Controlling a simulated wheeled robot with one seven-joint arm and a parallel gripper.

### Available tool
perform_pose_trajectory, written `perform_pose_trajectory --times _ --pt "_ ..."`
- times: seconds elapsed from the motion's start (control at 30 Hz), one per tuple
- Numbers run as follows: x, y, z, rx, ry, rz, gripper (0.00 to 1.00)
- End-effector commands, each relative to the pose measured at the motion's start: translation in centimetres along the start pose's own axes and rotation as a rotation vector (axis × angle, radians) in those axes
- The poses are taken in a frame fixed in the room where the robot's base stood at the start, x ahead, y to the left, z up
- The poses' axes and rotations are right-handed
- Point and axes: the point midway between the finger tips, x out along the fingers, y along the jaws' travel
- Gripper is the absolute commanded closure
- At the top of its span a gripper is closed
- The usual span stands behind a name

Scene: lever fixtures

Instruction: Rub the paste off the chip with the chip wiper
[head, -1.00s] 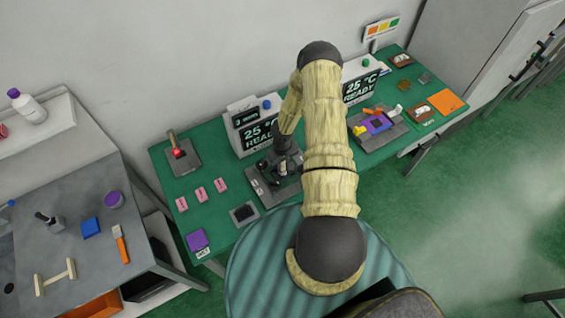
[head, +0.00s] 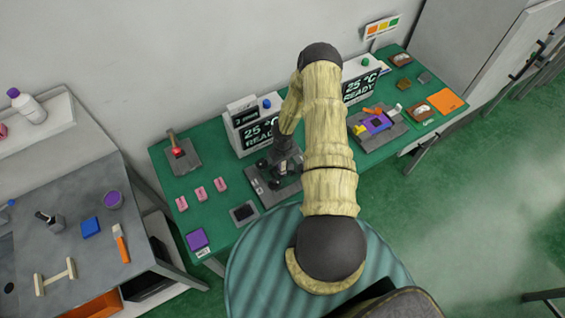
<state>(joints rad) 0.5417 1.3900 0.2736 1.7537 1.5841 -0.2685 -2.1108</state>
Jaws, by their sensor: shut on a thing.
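My gripper (head: 284,168) points down over the dark grey fixture (head: 257,186) in the middle of the green bench. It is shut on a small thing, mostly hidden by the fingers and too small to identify. The chip and any paste under the gripper cannot be made out. I cannot tell which object is the chip wiper. A purple pad (head: 197,239) with a white label lies at the bench's front left corner.
A READY display unit (head: 255,130) stands close behind my gripper, and another (head: 361,88) farther right. A second fixture (head: 378,127) has a purple part and orange lever.

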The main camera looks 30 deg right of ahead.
Motion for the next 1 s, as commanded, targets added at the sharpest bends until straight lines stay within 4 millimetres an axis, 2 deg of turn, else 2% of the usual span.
perform_pose_trajectory --times 0.43,0.77,1.0 --pt "-0.3 1.4 -0.3 0.001 0.000 0.000 0.99" --pt "-0.2 1.3 -0.3 0.000 0.000 0.000 0.99" --pt "-0.1 0.4 -0.4 -0.001 0.000 0.000 0.99"
